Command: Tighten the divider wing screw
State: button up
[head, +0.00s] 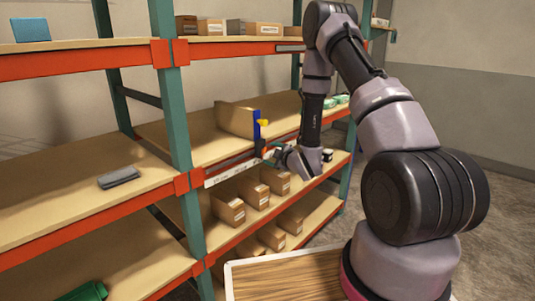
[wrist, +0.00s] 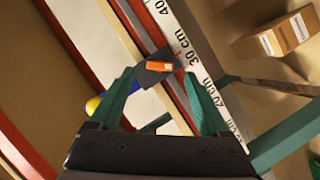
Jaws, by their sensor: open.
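The divider is a tan panel (head: 234,120) standing on the middle shelf, with a blue upright (head: 257,126) at its front end and a yellow knob (head: 264,122) near its top. In the wrist view a dark piece with an orange bar (wrist: 159,67) sits at the shelf's front rail; it looks like the wing screw, but I cannot be sure. My gripper (head: 270,154) is at the shelf front below the knob. Its green fingers (wrist: 157,76) are open, one on each side of the dark piece; contact cannot be told. The yellow knob (wrist: 93,105) shows beyond the left finger.
A white ruler strip (head: 232,172) marked in centimetres runs along the shelf front. Several cardboard bins (head: 228,208) stand on the shelf below. A green upright (head: 178,130) rises to the left. A grey item (head: 119,177) lies on the left shelf; its surroundings are clear.

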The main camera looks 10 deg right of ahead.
aim_at(266, 151)
jog(key=shift+x, duration=1.7)
grip_shut()
jog(key=m, duration=0.1)
jog(key=m+g, duration=0.1)
jog(key=m+g+y, duration=0.1)
jog(key=shift+w+d+r+m, duration=0.15)
jog(key=shift+d+r+m, duration=0.05)
jog(key=shift+d+m, duration=0.1)
jog(key=m+g+y, duration=0.1)
jog(key=m+y, duration=0.1)
jog(key=m, duration=0.1)
jog(key=shift+m+g, duration=0.3)
jog(key=shift+g, duration=0.1)
